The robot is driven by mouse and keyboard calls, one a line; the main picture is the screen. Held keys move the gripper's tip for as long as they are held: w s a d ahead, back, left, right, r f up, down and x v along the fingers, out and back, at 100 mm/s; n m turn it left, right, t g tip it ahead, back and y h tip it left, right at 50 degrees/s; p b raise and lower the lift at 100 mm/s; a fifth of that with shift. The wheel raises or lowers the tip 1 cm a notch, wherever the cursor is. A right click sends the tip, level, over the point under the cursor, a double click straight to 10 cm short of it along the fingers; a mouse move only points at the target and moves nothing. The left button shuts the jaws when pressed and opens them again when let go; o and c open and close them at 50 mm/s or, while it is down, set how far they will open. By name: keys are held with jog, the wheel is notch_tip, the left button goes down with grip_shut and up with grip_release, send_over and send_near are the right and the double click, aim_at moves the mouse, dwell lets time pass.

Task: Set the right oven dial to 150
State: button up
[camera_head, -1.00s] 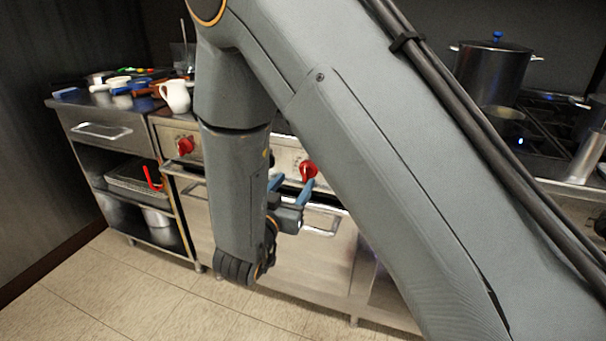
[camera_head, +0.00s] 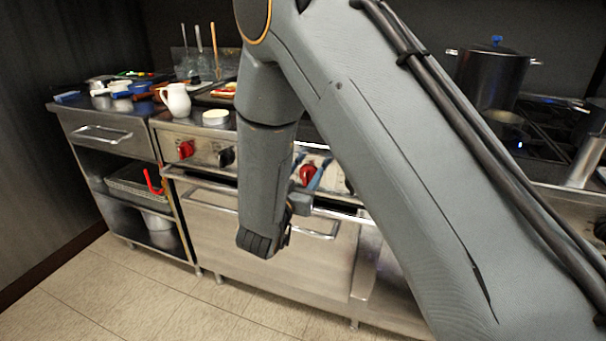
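The right oven dial is a red knob (camera_head: 307,174) on the steel front panel of the oven, just right of my forearm. My gripper (camera_head: 309,168) is right at this dial, with its blue fingers pointing toward the panel. One finger shows along the dial's right side; the other is mostly hidden behind my arm. The fingers look apart, and I cannot tell whether they touch the dial. The dial's scale and pointer are too small and covered to read.
A second red dial (camera_head: 186,149) and a black knob (camera_head: 226,157) sit further left on the panel. The oven door handle (camera_head: 212,203) runs below. A white pitcher (camera_head: 176,100) stands on the counter. A large pot (camera_head: 491,78) stands on the stove at right.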

jog(key=c, duration=0.9)
jog(key=shift+n+p, duration=0.3)
jog(key=shift+p, duration=0.05)
jog(key=shift+a+n+p, duration=0.2)
jog(key=shift+n+p, duration=0.7)
jog(key=shift+n, duration=0.1)
jog(key=n+p, duration=0.2)
jog(key=n, duration=0.1)
jog(key=shift+w+a+f+n+p, duration=0.1)
jog(key=shift+w+a+n+p, duration=0.05)
jog(key=shift+a+n+p, duration=0.15)
jog(key=n+p, duration=0.1)
jog(key=n, duration=0.2)
jog(key=n+p, duration=0.1)
jog(key=n, duration=0.1)
jog(key=shift+w+a+f+n+p, duration=0.1)
jog(key=shift+a+f+n+p, duration=0.2)
jog(key=shift+a+f+p, duration=0.1)
jog(key=n, duration=0.2)
jog(key=f+n+p, duration=0.1)
jog(key=n, duration=0.2)
jog(key=shift+w+p, duration=0.1)
jog(key=shift+p, duration=0.2)
jog(key=shift+f+n, duration=0.1)
jog(key=shift+n, duration=0.3)
